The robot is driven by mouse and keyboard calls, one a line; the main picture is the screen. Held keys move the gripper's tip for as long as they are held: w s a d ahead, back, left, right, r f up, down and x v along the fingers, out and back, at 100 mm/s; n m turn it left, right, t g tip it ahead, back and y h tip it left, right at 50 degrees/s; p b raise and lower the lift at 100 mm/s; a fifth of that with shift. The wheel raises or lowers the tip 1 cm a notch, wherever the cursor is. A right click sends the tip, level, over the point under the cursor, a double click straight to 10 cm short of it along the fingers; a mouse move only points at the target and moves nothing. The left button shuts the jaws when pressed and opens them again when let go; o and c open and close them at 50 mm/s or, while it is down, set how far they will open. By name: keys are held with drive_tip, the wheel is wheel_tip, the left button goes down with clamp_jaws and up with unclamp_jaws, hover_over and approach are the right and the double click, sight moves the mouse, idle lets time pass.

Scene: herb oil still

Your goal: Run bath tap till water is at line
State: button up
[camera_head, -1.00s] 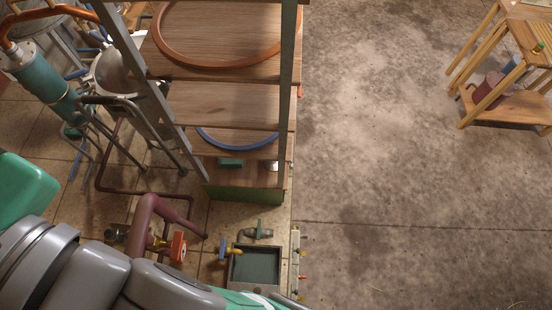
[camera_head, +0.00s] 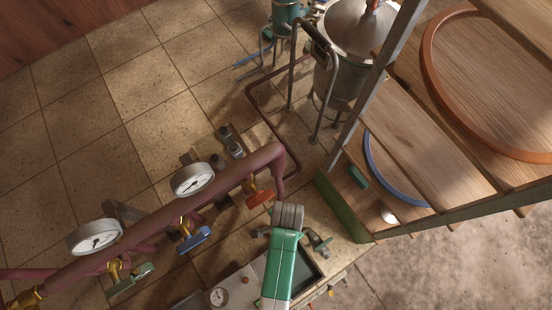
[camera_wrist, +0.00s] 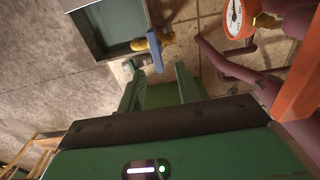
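The bath (camera_wrist: 112,22) is a dark square metal basin at the top of the wrist view. In the head view a strip of its inside (camera_head: 308,262) shows beside my arm. A brass tap with a blue lever (camera_wrist: 154,50) stands at the bath's edge in the wrist view. My gripper (camera_wrist: 159,76) has two green fingers, apart and empty, with their tips just short of the blue lever. I see no contact. A grey tap with a green handle (camera_head: 318,243) is at the bath in the head view. I cannot make out the water level or line.
A maroon pipe (camera_head: 150,217) with white gauges (camera_head: 192,180) carries orange (camera_head: 260,198), blue (camera_head: 195,238) and green (camera_head: 133,278) valve handles left of my arm. A wooden shelf rack (camera_head: 425,140) stands at right. An orange-rimmed gauge (camera_wrist: 238,18) is near my gripper.

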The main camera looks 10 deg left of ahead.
drive_tip(key=shift+s+d+f, duration=0.25)
drive_tip(key=shift+f, duration=0.15)
wheel_tip(320, 180, down, 7)
drive_tip(key=shift+b, duration=0.55)
drive_tip(key=shift+c, duration=0.4)
clamp_jaws()
